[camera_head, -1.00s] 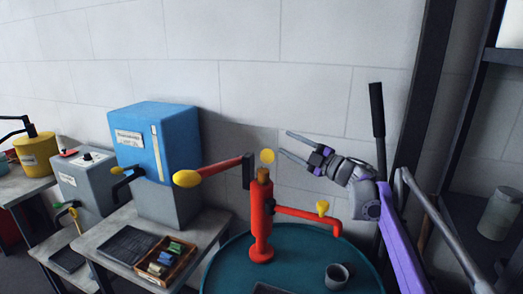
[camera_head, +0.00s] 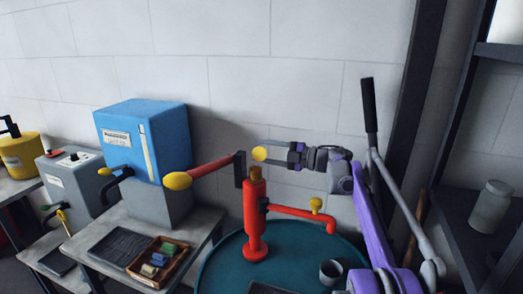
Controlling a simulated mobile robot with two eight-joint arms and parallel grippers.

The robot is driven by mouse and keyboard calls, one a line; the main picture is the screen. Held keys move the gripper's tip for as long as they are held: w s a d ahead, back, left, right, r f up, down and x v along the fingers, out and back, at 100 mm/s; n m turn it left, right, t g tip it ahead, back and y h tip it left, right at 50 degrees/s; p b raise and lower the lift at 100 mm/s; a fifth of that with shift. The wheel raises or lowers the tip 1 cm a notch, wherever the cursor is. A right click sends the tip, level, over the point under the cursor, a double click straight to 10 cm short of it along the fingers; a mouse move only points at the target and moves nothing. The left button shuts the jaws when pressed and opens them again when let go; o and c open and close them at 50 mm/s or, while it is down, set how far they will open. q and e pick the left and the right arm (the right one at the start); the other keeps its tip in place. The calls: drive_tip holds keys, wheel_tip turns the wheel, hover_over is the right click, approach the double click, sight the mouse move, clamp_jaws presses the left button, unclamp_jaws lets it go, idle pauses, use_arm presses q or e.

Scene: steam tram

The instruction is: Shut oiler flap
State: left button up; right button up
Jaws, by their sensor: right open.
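A red pump-like post (camera_head: 255,220) stands on a round teal table (camera_head: 305,250). It has a brown neck (camera_head: 255,173) at its top. A round yellow disc (camera_head: 259,154), which looks like the oiler flap, stands raised above that neck, not lying over it. My right gripper (camera_head: 268,152) comes in from the right at the disc's height. Its two fingers are apart, one above and one below the disc in the picture. I cannot tell whether they touch it. My left gripper is not in view.
A red lever with a yellow knob (camera_head: 177,181) reaches left from the post. A grey cup (camera_head: 331,271) stands on the table. A blue box (camera_head: 145,140) stands left; a pale wall is behind.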

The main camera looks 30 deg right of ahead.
drive_tip(key=shift+w+a, duration=0.3)
clamp_jaws()
